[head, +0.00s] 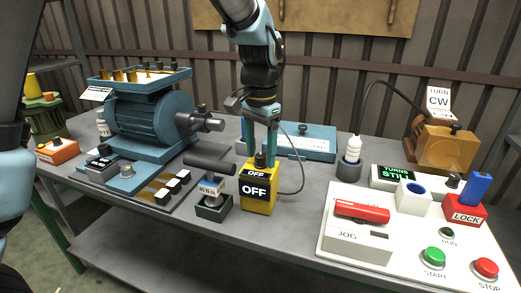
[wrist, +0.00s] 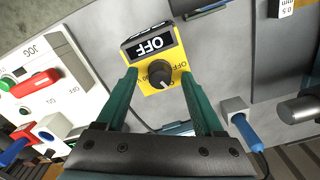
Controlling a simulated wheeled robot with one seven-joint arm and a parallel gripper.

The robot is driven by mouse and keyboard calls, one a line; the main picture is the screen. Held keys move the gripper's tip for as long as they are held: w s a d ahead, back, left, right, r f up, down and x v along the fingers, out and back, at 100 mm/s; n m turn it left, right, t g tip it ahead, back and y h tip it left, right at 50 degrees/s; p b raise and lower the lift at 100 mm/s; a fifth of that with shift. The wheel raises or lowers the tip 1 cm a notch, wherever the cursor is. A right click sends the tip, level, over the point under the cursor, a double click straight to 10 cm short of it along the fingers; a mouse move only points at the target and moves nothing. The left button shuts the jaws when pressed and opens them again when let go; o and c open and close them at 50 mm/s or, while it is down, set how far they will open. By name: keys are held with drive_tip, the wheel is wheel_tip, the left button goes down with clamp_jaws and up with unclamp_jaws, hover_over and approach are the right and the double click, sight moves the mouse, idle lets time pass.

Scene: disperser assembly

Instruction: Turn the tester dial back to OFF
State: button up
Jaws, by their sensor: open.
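The yellow tester (head: 258,200) stands upright on the bench in the middle of the head view. Its front display reads OFF. Its black dial (head: 260,160) sits on top, and in the wrist view the dial (wrist: 159,73) is seen from above, beside printed labels. The dial's exact pointer direction is hard to tell. My gripper (head: 261,150) points down over the tester. In the wrist view its green fingers (wrist: 160,85) are open, one on each side of the dial, with clear gaps between them and the dial.
A white control panel (head: 340,246) with a red handle is to the right. A blue motor (head: 148,115) stands at left.

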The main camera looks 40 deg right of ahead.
drive_tip(key=shift+f, duration=0.15)
clamp_jaws()
idle(0.5)
